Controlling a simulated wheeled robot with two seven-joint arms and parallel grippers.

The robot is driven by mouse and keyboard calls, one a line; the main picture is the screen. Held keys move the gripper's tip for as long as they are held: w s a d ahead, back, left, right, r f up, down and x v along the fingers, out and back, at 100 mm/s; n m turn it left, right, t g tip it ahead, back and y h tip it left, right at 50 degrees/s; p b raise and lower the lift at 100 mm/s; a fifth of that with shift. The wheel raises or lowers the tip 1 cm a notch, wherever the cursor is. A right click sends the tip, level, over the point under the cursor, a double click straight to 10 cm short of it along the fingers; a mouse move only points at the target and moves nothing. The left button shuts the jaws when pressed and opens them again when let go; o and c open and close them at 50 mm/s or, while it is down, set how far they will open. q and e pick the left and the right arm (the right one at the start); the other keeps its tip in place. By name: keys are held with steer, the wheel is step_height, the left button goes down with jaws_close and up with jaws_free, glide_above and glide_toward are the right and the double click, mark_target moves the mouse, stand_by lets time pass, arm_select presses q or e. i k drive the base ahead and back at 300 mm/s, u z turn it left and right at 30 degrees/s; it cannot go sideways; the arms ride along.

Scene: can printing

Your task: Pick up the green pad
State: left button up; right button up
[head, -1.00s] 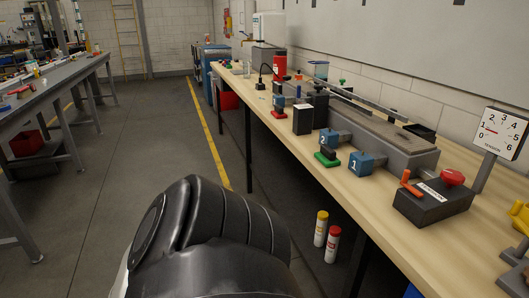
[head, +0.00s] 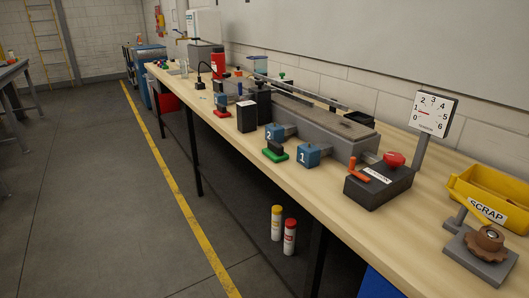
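The green pad (head: 275,155) lies on the wooden workbench (head: 225,143), near its front edge, with a black block-like handle on top. It sits just left of the blue block marked 1 (head: 307,155) and in front of the blue block marked 2 (head: 275,133). Neither of my grippers shows in the head view.
A black box with a red knob and orange lever (head: 378,182) stands right of the pad. A tension dial (head: 433,113), yellow scrap bin (head: 490,192) and brown gear (head: 484,243) are farther right. A red pad (head: 222,113) lies farther left.

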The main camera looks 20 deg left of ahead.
mark_target(274, 151)
steer(key=u, duration=1.9)
steer(key=i, duration=2.15)
steer(key=z, duration=3.55)
